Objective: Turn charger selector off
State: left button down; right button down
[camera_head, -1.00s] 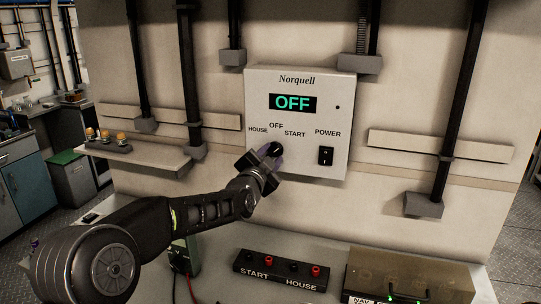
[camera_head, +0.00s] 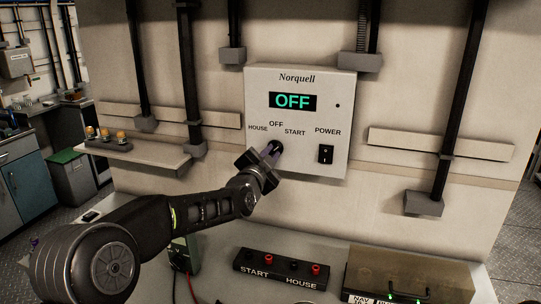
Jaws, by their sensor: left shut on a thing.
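The charger panel (camera_head: 315,90) is a pale box marked Norquell on the wall. Its display (camera_head: 292,102) reads OFF in green. The round black selector knob (camera_head: 277,146) sits below the labels HOUSE, OFF and START. A black POWER rocker switch (camera_head: 326,154) is to the right of the knob. My right gripper is not in view.
A black terminal block (camera_head: 282,269) marked START and HOUSE lies on the bench below. A clear-topped box (camera_head: 410,275) with green lights stands at the lower right. A green meter (camera_head: 184,254) is near my left arm. A shelf (camera_head: 140,152) juts out at left.

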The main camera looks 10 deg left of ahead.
pick_arm(q)
jog(key=shift+f, duration=0.1)
jog(key=shift+f+n+b, duration=0.1)
jog(key=shift+n+b, duration=0.5)
jog(key=shift+b, duration=0.4)
jog(key=n+b, duration=0.5)
jog(key=shift+n+b, duration=0.55)
jog(key=shift+n, duration=0.65)
jog(key=shift+r, duration=0.2)
jog(key=c, duration=1.4)
grip_release()
jog(key=shift+c, duration=0.2)
